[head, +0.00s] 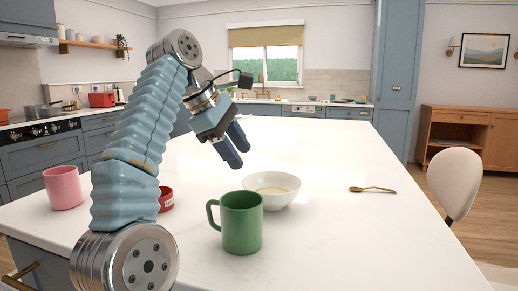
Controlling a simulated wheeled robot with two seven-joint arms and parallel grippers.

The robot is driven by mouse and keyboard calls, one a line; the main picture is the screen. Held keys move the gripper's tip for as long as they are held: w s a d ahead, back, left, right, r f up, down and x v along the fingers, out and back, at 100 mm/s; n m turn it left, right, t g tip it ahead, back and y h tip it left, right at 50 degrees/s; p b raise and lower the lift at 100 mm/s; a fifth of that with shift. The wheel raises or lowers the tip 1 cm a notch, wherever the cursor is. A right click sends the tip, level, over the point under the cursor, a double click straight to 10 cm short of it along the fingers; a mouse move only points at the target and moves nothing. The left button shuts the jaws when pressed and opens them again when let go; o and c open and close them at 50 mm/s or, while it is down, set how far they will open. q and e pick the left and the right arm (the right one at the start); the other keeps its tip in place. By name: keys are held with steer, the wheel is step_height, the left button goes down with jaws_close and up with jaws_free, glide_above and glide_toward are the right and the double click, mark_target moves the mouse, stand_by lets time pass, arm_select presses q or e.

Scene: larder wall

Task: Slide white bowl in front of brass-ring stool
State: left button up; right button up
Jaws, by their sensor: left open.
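The white bowl (284,199) stands upright on the white island top, with something pale yellowish inside it. A green mug (241,226) stands in front of it and covers part of its left side. My left gripper (239,155) is open and empty above the island, up and left of the bowl and apart from it, fingers angled down to the right. A pale rounded seat back (454,183) stands beyond the island's right edge; no brass ring shows on it, so I cannot tell if it is the named stool. My right gripper is out of view.
A gold spoon (372,189) lies right of the bowl. A pink mug (63,187) stands at the left, and a red object (166,199) is partly hidden behind my left arm. The island top (360,240) is clear at the front right and toward the back.

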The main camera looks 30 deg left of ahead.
mark_target(266, 195)
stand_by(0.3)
arm_select(q)
steer(key=x, duration=1.3)
steer(key=shift+w+f, duration=0.1)
steer(key=shift+f, duration=0.3)
jaws_close()
